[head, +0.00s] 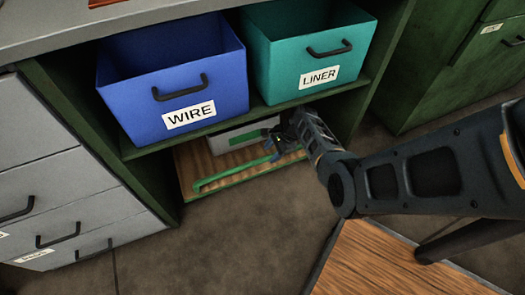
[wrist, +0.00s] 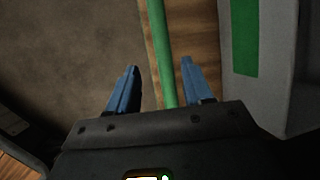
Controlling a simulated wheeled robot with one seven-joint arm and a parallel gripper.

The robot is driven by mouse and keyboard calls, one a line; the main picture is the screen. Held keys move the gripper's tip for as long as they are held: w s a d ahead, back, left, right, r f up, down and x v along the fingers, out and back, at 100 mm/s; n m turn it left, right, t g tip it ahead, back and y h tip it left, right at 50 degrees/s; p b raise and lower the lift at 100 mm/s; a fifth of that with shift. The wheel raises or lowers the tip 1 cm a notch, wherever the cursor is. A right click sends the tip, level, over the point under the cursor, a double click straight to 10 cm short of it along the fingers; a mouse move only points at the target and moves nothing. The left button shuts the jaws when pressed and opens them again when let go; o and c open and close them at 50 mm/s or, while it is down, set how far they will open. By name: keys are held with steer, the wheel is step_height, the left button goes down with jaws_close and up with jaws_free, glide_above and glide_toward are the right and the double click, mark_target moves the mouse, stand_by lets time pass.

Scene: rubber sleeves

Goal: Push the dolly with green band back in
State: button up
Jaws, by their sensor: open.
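The dolly is a low wooden board (head: 187,168) under the shelf, with a green bar (head: 235,174) along its front edge. A grey-white box (head: 213,146) with a green patch (head: 245,139) stands on it. My gripper (head: 273,147) is at the right part of the dolly's front, partly hidden by my arm. In the wrist view my open gripper (wrist: 160,66) has two blue fingers, with the green bar (wrist: 159,45) running between them in the picture. Whether they touch it I cannot tell. The wooden board (wrist: 198,45) and box (wrist: 285,75) show to the right.
A blue WIRE bin (head: 213,85) and a teal LINER bin (head: 310,60) stand on the shelf above the dolly. Grey drawers (head: 60,180) are at left, a green cabinet (head: 440,75) at right. Open floor (head: 215,240) lies in front.

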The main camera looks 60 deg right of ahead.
steer(key=s+d+p, duration=0.1)
steer(key=s+d, duration=0.3)
steer(key=s, duration=0.4)
steer(key=shift+d, duration=0.4)
steer(key=shift+s+f, duration=0.1)
